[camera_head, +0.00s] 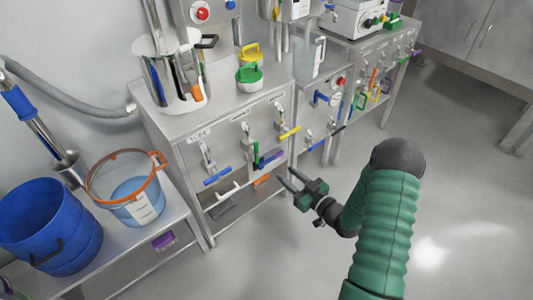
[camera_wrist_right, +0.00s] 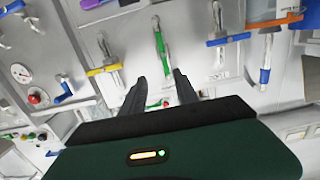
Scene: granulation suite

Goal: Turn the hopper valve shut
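Several lever valves sit on the steel cabinet front (camera_head: 190,150); I cannot tell which is the hopper valve. One has a blue handle (camera_head: 217,177), one a green handle (camera_head: 256,153) and one a yellow handle (camera_head: 289,132). In the right wrist view the green handle (camera_wrist_right: 159,44) hangs between the yellow handle (camera_wrist_right: 104,70) and the blue handle (camera_wrist_right: 228,40). My right gripper (camera_head: 286,176) is in front of the cabinet, below the yellow handle. Its fingers (camera_wrist_right: 158,80) are apart and empty, with the green-handled valve beyond them. My left gripper is not in view.
A blue bucket (camera_head: 45,225) and an orange-rimmed clear bucket (camera_head: 125,190) stand on the left bench. Floor (camera_head: 450,170) at right is clear.

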